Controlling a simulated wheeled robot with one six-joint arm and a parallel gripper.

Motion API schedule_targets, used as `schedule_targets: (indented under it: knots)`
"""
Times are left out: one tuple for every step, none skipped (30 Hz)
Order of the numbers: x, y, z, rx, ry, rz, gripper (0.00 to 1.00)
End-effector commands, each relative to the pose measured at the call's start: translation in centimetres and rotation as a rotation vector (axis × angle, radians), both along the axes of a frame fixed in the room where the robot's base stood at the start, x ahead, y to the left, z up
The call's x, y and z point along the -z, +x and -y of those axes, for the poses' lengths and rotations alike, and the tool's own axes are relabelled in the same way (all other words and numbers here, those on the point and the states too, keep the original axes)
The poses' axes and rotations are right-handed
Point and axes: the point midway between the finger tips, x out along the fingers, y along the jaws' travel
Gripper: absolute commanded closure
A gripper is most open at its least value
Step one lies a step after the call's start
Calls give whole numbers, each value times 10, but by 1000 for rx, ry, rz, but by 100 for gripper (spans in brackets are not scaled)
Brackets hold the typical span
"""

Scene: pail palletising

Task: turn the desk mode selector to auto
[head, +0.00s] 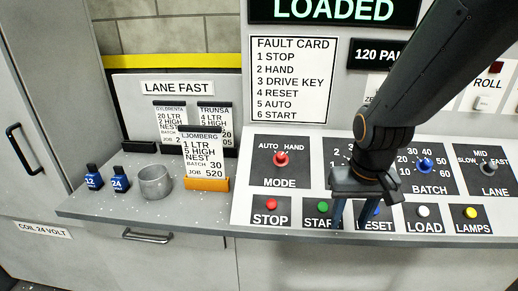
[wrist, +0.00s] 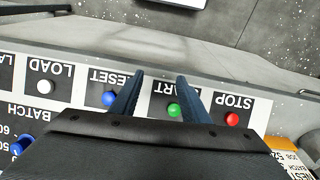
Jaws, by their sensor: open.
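The mode selector (head: 281,158) is a red knob on a dark plate on the desk's sloped panel in the head view. AUTO is printed at its upper left, HAND at its upper right, and MODE below. I cannot tell which word its pointer faces. My gripper (head: 351,213) is to the right of the selector and lower, over the button row, with its blue fingers apart and nothing between them. In the wrist view the fingers (wrist: 160,77) point down around the border between the START and RESET plates. The selector does not show in the wrist view.
The green START button (head: 323,207) and red STOP button (head: 271,204) sit below the selector. The blue batch knob (head: 425,164) and lane knob (head: 489,167) are at right.

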Motion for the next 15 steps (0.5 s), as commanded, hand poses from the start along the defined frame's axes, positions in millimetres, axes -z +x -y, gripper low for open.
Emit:
schedule_targets:
  knots:
    - [-17,25,-15,-22,-10,29,58]
    - [-26,40,-25,-32,-17,46,58]
    - [-39,62,-40,-44,-24,74,58]
    - [-49,77,-53,-53,-29,94,58]
    - [-59,91,-65,-61,-33,114,58]
    - [-71,108,-83,-70,-38,141,58]
    - [-80,120,-95,-77,-41,160,58]
    - [-89,130,-108,-81,-42,178,58]
    - [-98,141,-122,-87,-43,199,58]
    - [-105,149,-132,-90,-43,214,58]
    - [-111,154,-140,-92,-43,226,58]
    - [-116,160,-150,-95,-45,239,58]
    - [-119,164,-154,-95,-43,246,58]
    - [-121,167,-158,-95,-43,252,58]
    - [-121,170,-161,-96,-44,256,58]
